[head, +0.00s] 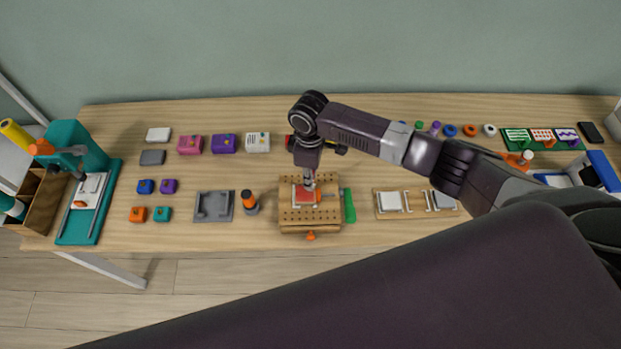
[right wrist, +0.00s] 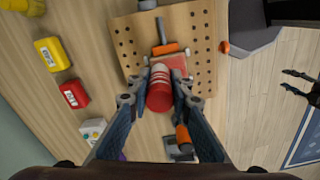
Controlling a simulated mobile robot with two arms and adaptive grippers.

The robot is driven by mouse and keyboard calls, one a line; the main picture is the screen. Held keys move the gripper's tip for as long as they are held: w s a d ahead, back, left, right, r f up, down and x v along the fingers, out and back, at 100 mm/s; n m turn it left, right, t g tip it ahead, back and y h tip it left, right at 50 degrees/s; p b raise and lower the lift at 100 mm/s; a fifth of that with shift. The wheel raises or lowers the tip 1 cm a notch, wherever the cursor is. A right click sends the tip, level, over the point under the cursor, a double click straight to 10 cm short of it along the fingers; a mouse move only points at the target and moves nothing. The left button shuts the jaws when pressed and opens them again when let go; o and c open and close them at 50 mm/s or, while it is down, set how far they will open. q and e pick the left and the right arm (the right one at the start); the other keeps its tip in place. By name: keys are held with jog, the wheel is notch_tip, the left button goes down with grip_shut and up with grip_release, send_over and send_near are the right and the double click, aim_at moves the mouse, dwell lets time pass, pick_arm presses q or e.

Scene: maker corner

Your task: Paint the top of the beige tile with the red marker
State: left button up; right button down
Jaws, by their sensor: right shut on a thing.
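My right gripper (head: 309,186) is shut on the red marker (right wrist: 160,92), also in the right wrist view (right wrist: 160,88), and holds it over the pegboard. The tile (right wrist: 175,62) lies on the perforated wooden board (head: 288,216). The visible part of the tile's top is red, with pale edging beside it. The marker and fingers hide part of the tile, and I cannot tell whether the tip touches it. Dark prongs (right wrist: 300,84) at the right wrist view's right edge may be my left gripper; their opening is unclear.
An orange clamp (right wrist: 165,48) sits beside the tile on the board. A green strip (head: 349,206) lies right of the board. An orange-topped object (head: 250,203) and a grey tray (head: 213,206) stand to its left. Small coloured boxes (head: 224,144) line the back.

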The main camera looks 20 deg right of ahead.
jog(key=shift+a, duration=0.15)
jog(key=shift+w+a, duration=0.15)
jog(key=shift+a, duration=0.35)
jog(key=shift+a, duration=0.1)
jog(key=shift+w+a, duration=0.15)
jog(key=shift+a, duration=0.4)
jog(key=shift+s+a+p, duration=0.15)
jog(key=shift+s+p, duration=0.3)
jog(key=shift+s, duration=0.2)
jog(key=shift+s, duration=0.1)
jog(key=shift+s+a, duration=0.1)
jog(key=shift+s, duration=0.5)
